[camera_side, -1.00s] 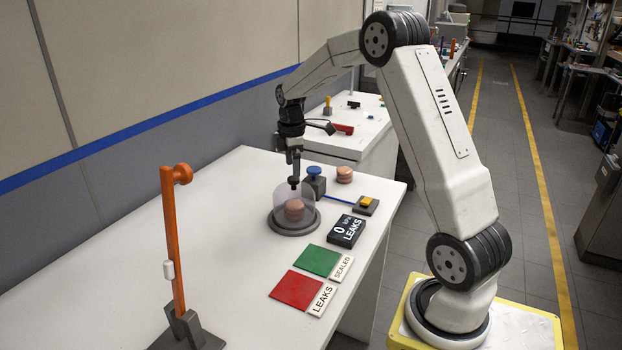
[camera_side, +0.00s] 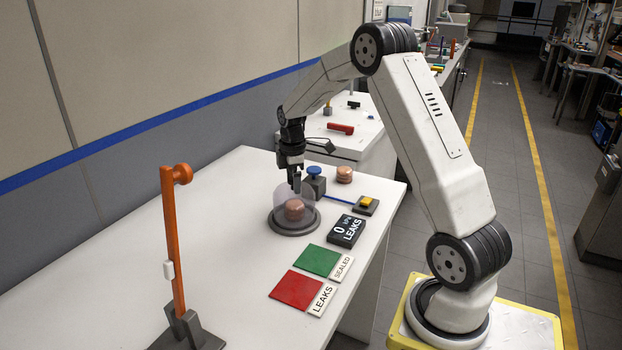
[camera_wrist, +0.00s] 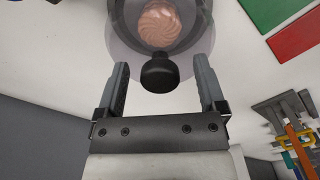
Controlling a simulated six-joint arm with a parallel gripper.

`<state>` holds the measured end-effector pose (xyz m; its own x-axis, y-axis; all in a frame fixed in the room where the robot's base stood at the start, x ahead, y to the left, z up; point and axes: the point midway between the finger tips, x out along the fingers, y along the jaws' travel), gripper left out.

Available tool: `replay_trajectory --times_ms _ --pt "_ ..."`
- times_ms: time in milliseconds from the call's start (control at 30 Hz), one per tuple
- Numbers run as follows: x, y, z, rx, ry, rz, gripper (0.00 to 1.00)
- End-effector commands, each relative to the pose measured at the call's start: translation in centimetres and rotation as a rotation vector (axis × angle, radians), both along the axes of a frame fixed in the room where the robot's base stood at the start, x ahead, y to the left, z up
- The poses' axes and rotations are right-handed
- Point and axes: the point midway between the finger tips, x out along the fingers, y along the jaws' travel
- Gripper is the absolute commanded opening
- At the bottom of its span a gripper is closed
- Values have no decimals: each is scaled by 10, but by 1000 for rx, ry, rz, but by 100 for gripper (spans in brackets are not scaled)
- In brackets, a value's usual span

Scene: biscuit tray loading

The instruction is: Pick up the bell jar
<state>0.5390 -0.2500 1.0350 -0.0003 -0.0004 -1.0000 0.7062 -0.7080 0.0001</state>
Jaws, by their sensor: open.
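The bell jar (camera_side: 284,199) is a clear dome with a black knob on top, standing upright on a dark grey round base (camera_side: 296,231). A pinkish-brown biscuit (camera_side: 295,210) is under it. In the wrist view the knob (camera_wrist: 160,76) lies between the two fingers, with the dome (camera_wrist: 201,46) and biscuit (camera_wrist: 160,24) beyond. My gripper (camera_side: 296,187) is at the top of the dome in the side view. In the wrist view my gripper (camera_wrist: 161,64) is open, with a gap on each side of the knob.
Green (camera_side: 318,260) and red (camera_side: 296,289) squares lie in front. An orange post (camera_side: 174,245) stands left.

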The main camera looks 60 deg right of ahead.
Motion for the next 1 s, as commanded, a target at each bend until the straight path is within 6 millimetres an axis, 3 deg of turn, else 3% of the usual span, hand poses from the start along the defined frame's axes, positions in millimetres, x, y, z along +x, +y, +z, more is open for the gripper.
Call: replay_trajectory --times_ms 67,333,1000 --pt "0 0 0 0 0 0 86" --pt "0 0 0 0 0 0 0" --pt "0 0 1 0 0 0 0"
